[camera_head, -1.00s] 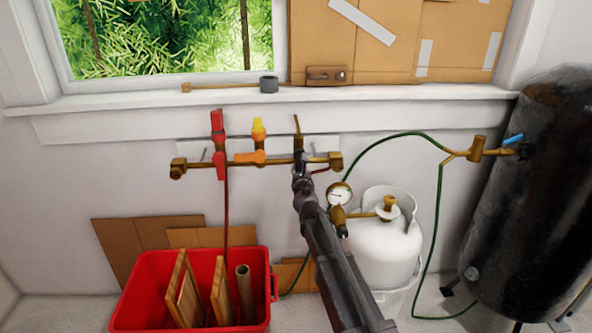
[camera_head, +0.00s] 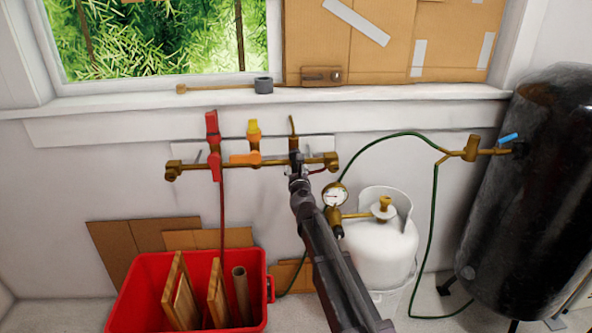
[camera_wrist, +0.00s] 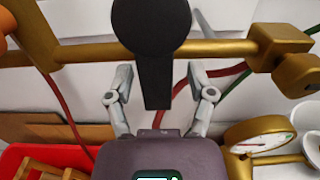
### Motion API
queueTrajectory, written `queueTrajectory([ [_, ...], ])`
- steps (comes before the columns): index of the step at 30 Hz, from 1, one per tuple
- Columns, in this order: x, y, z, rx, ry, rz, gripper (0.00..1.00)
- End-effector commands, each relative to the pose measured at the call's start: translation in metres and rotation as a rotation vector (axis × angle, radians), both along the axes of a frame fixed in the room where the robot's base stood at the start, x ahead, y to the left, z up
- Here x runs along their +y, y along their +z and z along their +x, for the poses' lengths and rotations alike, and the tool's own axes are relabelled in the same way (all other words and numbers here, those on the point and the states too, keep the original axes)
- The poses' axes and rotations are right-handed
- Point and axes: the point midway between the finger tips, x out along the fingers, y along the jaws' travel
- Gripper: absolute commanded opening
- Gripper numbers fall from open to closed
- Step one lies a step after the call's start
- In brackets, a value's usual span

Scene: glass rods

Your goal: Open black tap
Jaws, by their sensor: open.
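The black tap (camera_wrist: 156,85) shows large in the wrist view, with a round head at the top and a flat lever pointing down in front of the brass pipe (camera_wrist: 90,52). In the head view the black tap (camera_head: 294,146) is a small dark piece on the pipe, right of the orange tap (camera_head: 247,158). My gripper (camera_wrist: 158,74) is open, with one finger on each side of the lever and visible gaps between. In the head view my gripper (camera_head: 297,178) is just below the tap and partly hides the pipe there.
A red tap (camera_head: 213,130) is further left on the pipe. A pressure gauge (camera_head: 335,195) and a white gas cylinder (camera_head: 375,250) stand close right of my arm. A red box (camera_head: 145,285) with boards is below left. A black tank (camera_head: 535,190) stands at right.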

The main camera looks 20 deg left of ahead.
Motion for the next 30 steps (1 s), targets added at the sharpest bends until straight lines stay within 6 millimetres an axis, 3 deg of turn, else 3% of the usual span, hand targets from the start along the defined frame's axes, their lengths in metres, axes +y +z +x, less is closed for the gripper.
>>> queueTrajectory([
  [11,-0.008,0.0,-0.015,0.001,0.002,0.001,0.7],
  [30,-0.052,0.0,-0.095,0.0,0.001,0.0,0.7],
])
